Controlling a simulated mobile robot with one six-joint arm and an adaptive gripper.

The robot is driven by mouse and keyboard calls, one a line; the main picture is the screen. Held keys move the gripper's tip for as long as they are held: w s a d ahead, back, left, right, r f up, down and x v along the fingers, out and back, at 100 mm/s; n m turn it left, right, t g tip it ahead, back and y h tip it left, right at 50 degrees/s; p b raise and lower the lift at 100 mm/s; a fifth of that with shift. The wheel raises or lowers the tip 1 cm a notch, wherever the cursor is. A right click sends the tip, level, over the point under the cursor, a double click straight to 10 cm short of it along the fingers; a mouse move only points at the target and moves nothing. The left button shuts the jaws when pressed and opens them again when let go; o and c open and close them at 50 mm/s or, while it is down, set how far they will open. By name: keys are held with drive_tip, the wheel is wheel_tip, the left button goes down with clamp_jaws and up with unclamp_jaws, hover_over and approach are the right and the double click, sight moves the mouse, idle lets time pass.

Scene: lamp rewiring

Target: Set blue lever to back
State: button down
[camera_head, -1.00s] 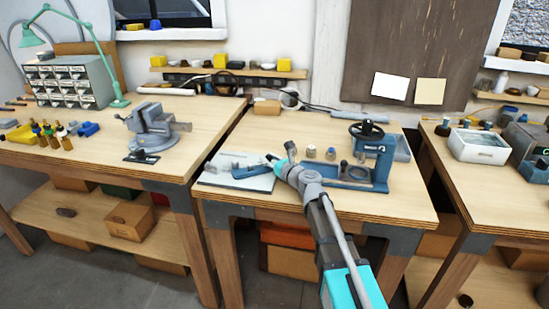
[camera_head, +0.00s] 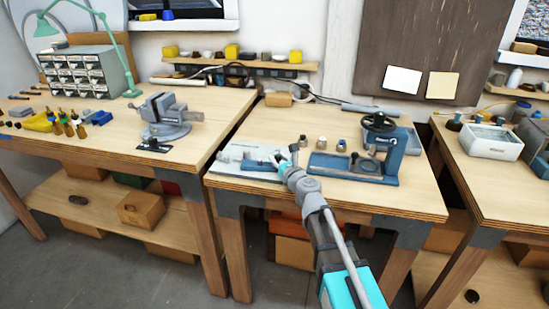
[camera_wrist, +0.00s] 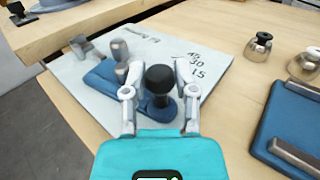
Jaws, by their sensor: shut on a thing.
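The blue lever (camera_wrist: 105,80) lies low over a pale plate (camera_wrist: 75,65) with printed marks, including 45, 30 and 15. Its black round knob (camera_wrist: 160,78) stands upright at its near right end, between my fingers. My gripper (camera_wrist: 158,66) is shut on this knob, one finger at each side. In the head view my gripper (camera_head: 284,160) is at the right end of the blue lever (camera_head: 262,165), on the middle bench's left side. Grey metal posts stand at the lever's far left end.
A blue press (camera_head: 385,160) with a black handwheel stands right of the plate. A grey vise (camera_head: 165,115) sits on the left bench (camera_head: 215,105). The front right of the middle bench (camera_head: 420,203) is clear.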

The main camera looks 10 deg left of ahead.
drive_tip(key=shift+s+a, duration=0.15)
drive_tip(key=shift+s, duration=0.8)
drive_tip(key=shift+c, duration=2)
unclamp_jaws()
drive_tip(key=shift+v, duration=3.65)
drive_tip(key=shift+s, duration=0.1)
